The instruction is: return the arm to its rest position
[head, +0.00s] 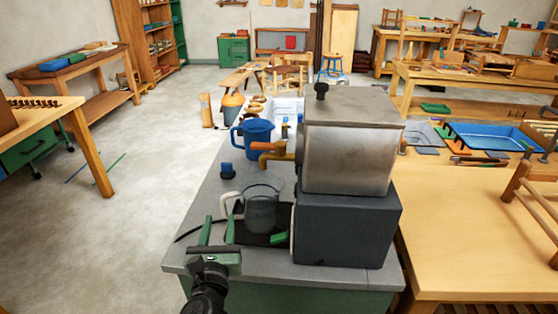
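My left gripper (218,223) is at the lower middle of the head view, over the near left part of the grey bench top (205,205). Its two green fingers are apart, with no object seen between them. A clear jug (262,213) with a pale handle stands just beyond and right of the fingers, on a dark plate beside the machine. I cannot tell how close the fingers are to it. My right gripper is not in view.
A blue pitcher (257,140) and a small blue piece (228,171) stand behind the jug.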

